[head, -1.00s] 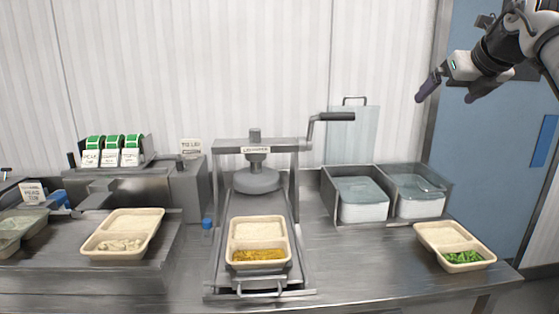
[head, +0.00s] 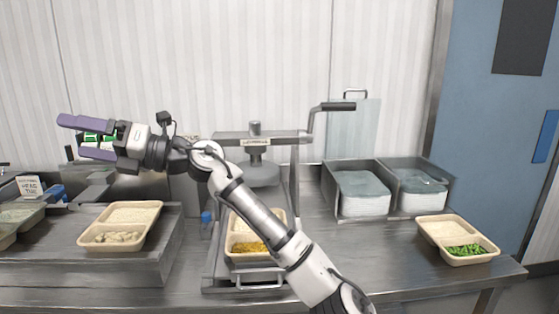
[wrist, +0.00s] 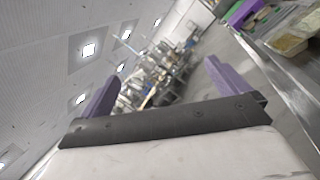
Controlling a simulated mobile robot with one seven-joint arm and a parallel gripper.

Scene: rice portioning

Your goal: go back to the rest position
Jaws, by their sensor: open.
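My gripper (head: 85,138) is in the upper left of the head view, raised above the counter and pointing left. Its two purple fingers are apart with nothing between them. In the wrist view the fingers (wrist: 160,88) also stand wide apart and empty, with the room and ceiling beyond. My arm crosses the middle of the head view and hides part of the press and of the tray in it.
Trays of rice stand at the left (head: 121,226), in the press (head: 236,222) and at the right (head: 457,239). Two lidded bins (head: 362,193) sit right of the press. The air above the right counter is clear.

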